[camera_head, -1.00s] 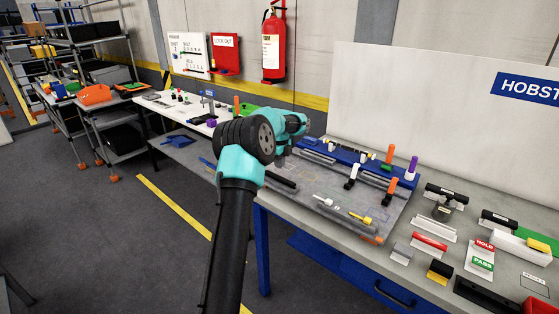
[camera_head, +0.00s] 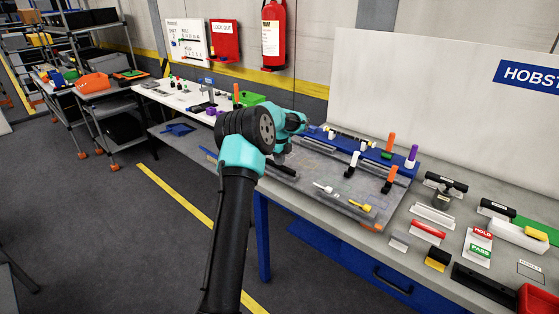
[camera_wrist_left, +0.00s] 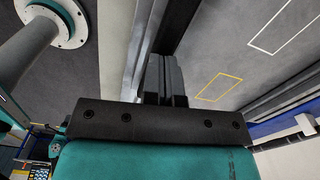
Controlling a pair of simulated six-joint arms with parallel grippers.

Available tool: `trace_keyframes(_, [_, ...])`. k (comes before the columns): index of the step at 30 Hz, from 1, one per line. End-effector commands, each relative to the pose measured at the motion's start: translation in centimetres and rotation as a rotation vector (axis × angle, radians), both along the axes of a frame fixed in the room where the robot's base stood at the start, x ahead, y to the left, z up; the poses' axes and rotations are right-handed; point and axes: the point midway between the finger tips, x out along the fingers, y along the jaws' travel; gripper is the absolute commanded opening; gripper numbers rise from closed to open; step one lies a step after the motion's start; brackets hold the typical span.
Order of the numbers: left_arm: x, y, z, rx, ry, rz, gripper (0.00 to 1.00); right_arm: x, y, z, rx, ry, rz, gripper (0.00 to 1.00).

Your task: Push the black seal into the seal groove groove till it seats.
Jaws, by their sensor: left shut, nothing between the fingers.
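A dark strip (camera_wrist_left: 176,26), which looks like the black seal, runs along a pale grey rail just beyond the fingertips. Whether the fingertips touch it, and how deep it sits in the groove, I cannot tell. In the head view a short black bar (camera_head: 284,171) shows beside the gripper, and my arm hides part of the area. My right gripper is not in view.
White and yellow pins (camera_head: 360,206) lie on the grey board. Red, black and white blocks and a HOLD/PASS card (camera_head: 480,243) fill the right of the bench. Yellow and white outlines mark the board.

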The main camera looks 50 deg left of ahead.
Motion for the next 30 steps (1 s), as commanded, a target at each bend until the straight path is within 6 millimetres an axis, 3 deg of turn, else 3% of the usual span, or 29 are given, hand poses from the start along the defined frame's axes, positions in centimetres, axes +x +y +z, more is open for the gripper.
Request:
trace_keyframes(16, [0.0,0.0,-0.7,0.000,0.001,0.000,0.00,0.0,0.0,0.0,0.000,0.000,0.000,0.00])
trace_keyframes(30, [0.0,0.0,2.3,0.000,-0.001,0.000,0.00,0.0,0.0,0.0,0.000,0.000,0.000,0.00])
